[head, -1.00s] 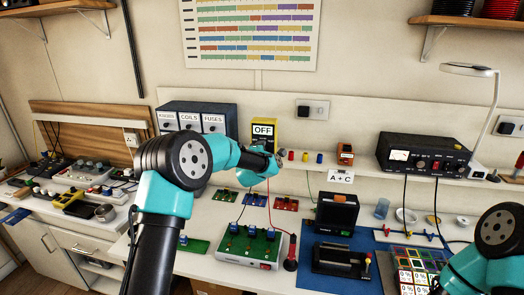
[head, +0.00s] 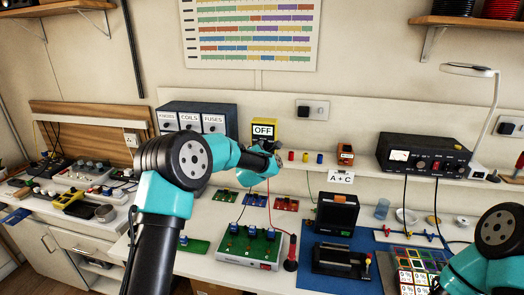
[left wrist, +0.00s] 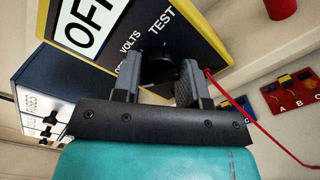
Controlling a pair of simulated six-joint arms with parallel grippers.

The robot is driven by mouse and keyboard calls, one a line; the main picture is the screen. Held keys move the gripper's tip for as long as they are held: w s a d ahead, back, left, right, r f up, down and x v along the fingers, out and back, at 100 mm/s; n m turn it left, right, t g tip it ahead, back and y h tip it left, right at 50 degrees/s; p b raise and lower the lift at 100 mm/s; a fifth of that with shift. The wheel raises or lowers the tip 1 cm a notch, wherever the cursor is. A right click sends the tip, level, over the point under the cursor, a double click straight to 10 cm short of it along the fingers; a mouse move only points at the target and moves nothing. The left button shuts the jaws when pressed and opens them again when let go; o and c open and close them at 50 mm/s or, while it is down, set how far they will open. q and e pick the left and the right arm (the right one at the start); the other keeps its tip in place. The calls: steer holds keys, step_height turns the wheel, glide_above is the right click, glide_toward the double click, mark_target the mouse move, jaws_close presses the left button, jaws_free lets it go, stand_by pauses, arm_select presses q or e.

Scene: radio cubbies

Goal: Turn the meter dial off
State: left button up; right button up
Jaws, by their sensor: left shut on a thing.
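The yellow meter (head: 264,123) stands on the back shelf, and its display reads OFF. It also shows in the left wrist view (left wrist: 135,14), tilted, with the labels OFF, VOLTS and TEST around the dial. The black dial (left wrist: 158,68) sits between the two fingers of my left gripper (left wrist: 160,78), which is shut on it. In the head view my left gripper (head: 270,165) is in front of the meter and hides the dial. The dial's pointer mark is hard to make out. Only links of my right arm show at the lower right; its gripper is out of view.
A dark cabinet labelled FUSES and COILS (head: 178,109) stands left of the meter. A red lead (left wrist: 250,120) hangs from the meter to the bench. A green board (head: 248,244), a black device (head: 337,214) and a power supply (head: 424,153) are to the right and below.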

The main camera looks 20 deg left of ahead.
arm_select(q)
steer(key=o, duration=0.9)
steer(key=s, duration=1.1)
steer(key=s+d, duration=0.1)
steer(key=s, duration=0.5)
steer(key=shift+s, duration=0.2)
